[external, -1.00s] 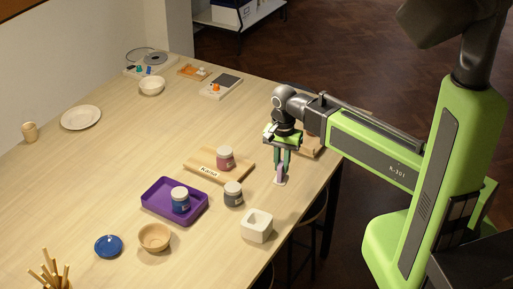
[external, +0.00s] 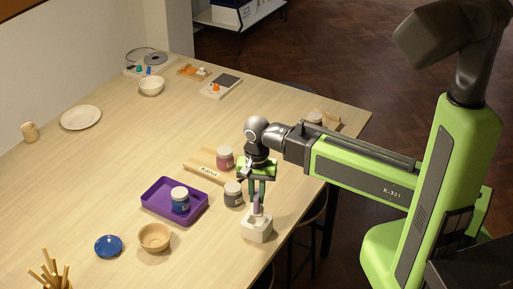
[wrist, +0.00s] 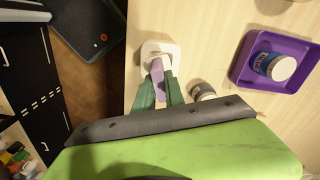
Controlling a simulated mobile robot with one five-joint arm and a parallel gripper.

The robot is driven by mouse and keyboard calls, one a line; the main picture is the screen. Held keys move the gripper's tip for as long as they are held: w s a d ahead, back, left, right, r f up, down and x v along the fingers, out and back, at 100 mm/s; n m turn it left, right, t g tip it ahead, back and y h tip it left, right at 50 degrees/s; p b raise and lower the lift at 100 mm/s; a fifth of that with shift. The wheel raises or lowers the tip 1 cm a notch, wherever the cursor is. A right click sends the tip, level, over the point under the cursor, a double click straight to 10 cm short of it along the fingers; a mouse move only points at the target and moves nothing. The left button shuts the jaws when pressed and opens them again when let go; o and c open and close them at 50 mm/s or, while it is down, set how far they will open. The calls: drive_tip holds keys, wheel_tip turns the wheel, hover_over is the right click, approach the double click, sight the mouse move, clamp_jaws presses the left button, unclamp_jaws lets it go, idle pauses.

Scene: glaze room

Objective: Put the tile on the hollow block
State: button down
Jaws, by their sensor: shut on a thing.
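My gripper (external: 257,192) points straight down, its fingers shut on a lavender tile (external: 256,208) that stands upright between them. The tile also shows in the wrist view (wrist: 156,76), between the green fingertips. The white hollow block (external: 257,233) stands near the table's right edge, directly below the gripper. Its pale top (wrist: 151,47) shows just beyond the tile in the wrist view. The tile's lower end is at the block's top; I cannot tell whether they touch. The tile and fingers hide most of the opening.
A grey jar (external: 233,194) stands close behind the block. A purple tray (external: 160,207) holds a blue jar (external: 181,200). A wooden bowl (external: 154,238) and blue dish (external: 109,246) stand left.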

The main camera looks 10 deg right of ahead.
sight(257, 203)
drive_tip(key=shift+f+b, duration=1.65)
drive_tip(key=shift+f, duration=0.35)
drive_tip(key=c, duration=1.4)
unclamp_jaws()
drive_tip(key=shift+r, duration=0.1)
drive_tip(key=shift+r, duration=0.1)
wheel_tip(257, 203, up, 12)
drive_tip(key=p, duration=1.2)
drive_tip(key=shift+r+p, duration=0.2)
drive_tip(key=shift+p, duration=0.2)
drive_tip(key=shift+f, duration=0.1)
